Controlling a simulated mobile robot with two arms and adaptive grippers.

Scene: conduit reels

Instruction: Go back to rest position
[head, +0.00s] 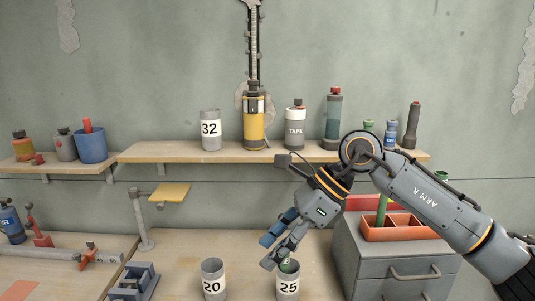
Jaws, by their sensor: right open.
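My right gripper (267,253) is above and just left of the grey cup marked 25 (288,288), with its fingers apart. One finger hangs close to the cup's rim; whether it touches cannot be told. A green item (289,266) shows in the mouth of that cup, partly behind the finger. A grey cup marked 20 (212,281) stands on the bench to the left. My right arm reaches in from the right, over the drawer cabinet. My left gripper is out of the picture.
A wall shelf (180,151) behind my arm carries a cup marked 32 (210,130), a yellow canister (254,118) and several bottles. A grey drawer cabinet (398,270) with a red tray (410,233) stands at right. A small yellow platform (170,193) rises at left.

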